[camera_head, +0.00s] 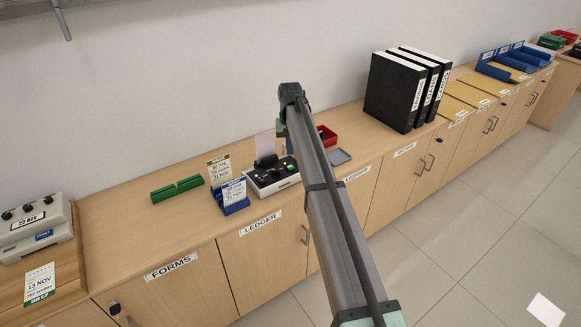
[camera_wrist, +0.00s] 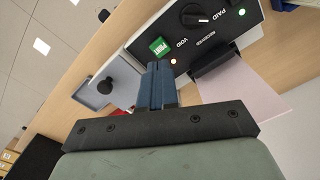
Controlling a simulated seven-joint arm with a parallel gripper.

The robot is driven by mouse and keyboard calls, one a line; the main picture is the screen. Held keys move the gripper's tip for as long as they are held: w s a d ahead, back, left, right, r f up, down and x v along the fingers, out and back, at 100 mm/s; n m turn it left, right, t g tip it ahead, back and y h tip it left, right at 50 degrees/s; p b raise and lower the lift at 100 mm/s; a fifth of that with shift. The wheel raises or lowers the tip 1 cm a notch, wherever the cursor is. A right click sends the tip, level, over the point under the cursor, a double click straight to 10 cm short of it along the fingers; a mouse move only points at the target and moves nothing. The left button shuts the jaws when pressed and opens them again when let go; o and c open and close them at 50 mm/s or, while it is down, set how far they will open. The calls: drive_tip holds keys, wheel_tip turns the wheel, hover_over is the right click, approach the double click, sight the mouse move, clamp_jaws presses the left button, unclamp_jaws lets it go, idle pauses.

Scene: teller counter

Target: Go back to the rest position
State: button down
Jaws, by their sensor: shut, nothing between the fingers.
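My arm reaches across the head view, over the counter (camera_head: 110,240). My gripper is largely hidden behind the arm there. In the wrist view my gripper (camera_wrist: 158,80) is shut, its blue-grey fingers together with nothing between them. The fingertips show in front of a light grey machine beside its green PRINT button (camera_wrist: 160,47); I cannot tell whether they touch it. The machine has a black knob (camera_wrist: 194,16) marked PAID and VOID, and a pink slip (camera_wrist: 248,88) standing in it. The machine (camera_head: 275,184) also shows in the head view, left of my arm.
Cards in holders (camera_head: 235,206) and an empty green holder (camera_head: 177,188) stand left of the machine. A red tray (camera_head: 327,135) and a grey pad (camera_head: 340,156) lie right of the arm. Black binders (camera_head: 392,92) stand farther right. A dated machine (camera_head: 35,232) is at far left.

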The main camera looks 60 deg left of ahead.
drive_tip(key=shift+r, duration=1.45)
drive_tip(key=d+f+m, duration=0.1)
drive_tip(key=d+f, duration=1.1)
drive_tip(key=d, duration=0.6)
drive_tip(key=d+f+m, duration=0.1)
drive_tip(key=d+f, duration=1.2)
drive_tip(key=d, duration=0.4)
drive_tip(key=d+f+m, duration=0.1)
drive_tip(key=d+f, duration=1.1)
drive_tip(key=d, duration=0.6)
drive_tip(key=s+d+f+m+g, duration=0.2)
drive_tip(key=s+d, duration=0.4)
drive_tip(key=d, duration=0.6)
drive_tip(key=s+d+f+m+g, duration=0.2)
drive_tip(key=s+d+f+m, duration=0.2)
drive_tip(key=d, duration=0.9)
drive_tip(key=s+d+f+m+g, duration=0.2)
drive_tip(key=s+d+f, duration=0.4)
drive_tip(key=s+d, duration=0.3)
drive_tip(key=d+m, duration=0.1)
drive_tip(key=d, duration=0.2)
drive_tip(key=shift+s+d+f+g, duration=0.25)
drive_tip(key=shift+d+f+g, duration=0.1)
drive_tip(key=shift+d+g, duration=0.05)
